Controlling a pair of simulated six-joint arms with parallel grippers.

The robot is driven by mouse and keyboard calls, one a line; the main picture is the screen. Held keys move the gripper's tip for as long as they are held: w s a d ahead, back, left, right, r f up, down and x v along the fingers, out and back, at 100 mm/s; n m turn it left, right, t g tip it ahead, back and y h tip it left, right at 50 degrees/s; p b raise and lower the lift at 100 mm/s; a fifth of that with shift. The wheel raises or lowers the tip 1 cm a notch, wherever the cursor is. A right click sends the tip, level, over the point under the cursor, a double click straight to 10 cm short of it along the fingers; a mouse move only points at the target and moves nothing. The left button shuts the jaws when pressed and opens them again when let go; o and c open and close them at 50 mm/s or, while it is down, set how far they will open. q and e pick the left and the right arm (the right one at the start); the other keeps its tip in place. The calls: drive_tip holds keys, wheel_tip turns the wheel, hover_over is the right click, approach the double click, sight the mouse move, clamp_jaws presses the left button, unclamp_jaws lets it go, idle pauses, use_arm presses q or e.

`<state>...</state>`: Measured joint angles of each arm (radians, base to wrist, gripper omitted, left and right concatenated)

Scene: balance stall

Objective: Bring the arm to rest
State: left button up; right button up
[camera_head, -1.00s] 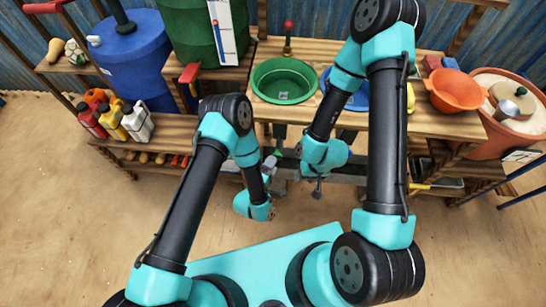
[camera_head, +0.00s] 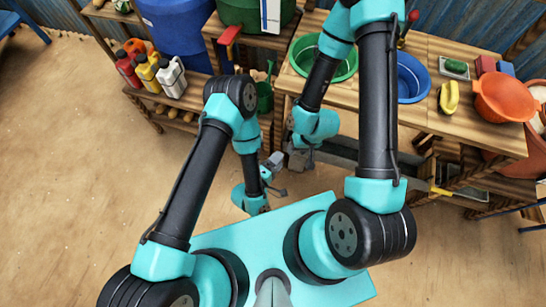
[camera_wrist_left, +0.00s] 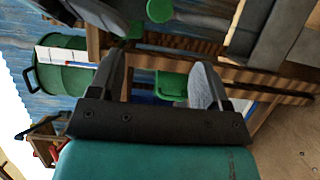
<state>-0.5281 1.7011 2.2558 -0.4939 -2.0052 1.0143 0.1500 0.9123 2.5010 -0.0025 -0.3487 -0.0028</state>
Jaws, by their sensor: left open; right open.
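In the head view, my left arm reaches up and then bends down. Its gripper (camera_head: 275,176) hangs in front of the bench, near its lower shelf. In the left wrist view the two fingers of this gripper (camera_wrist_left: 157,78) stand apart with nothing held between them. My right arm bends over the bench in the head view. Its gripper (camera_head: 298,158) hangs at the front of the bench beside the left one; its fingers are small and hard to make out, and I see nothing held. The grippers look close together; I cannot tell the gap.
The wooden bench (camera_head: 430,125) carries a green basin (camera_head: 345,70), a blue basin (camera_head: 412,82), a yellow item (camera_head: 449,97) and an orange colander (camera_head: 505,97). Several bottles (camera_head: 172,78) stand on the left shelf. A blue barrel (camera_head: 185,30) is behind. Sandy floor (camera_head: 70,150) at left is clear.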

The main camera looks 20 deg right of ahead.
idle(0.5)
use_arm(q)
drive_tip(key=w+a+m+g+y, duration=0.15)
drive_tip(key=w+a+y, duration=0.3)
drive_tip(key=a, duration=0.45)
drive_tip(key=w+a+m+g+y, duration=0.15)
drive_tip(key=w+a+y, duration=0.3)
drive_tip(key=a, duration=0.45)
drive_tip(key=s+a+r+g+y, duration=0.1)
drive_tip(key=s+a, duration=0.2)
drive_tip(key=a, duration=0.3)
drive_tip(key=s+a+r+m+g, duration=0.1)
drive_tip(key=s+a+r+g, duration=0.1)
drive_tip(key=a, duration=0.4)
drive_tip(key=s+a+r+g+y, duration=0.1)
drive_tip(key=s+a+g, duration=0.1)
drive_tip(key=a, duration=0.5)
drive_tip(key=shift+s+r+y, duration=0.3)
drive_tip(key=shift+s+r, duration=0.05)
drive_tip(key=shift+s, duration=0.5)
idle(3.0)
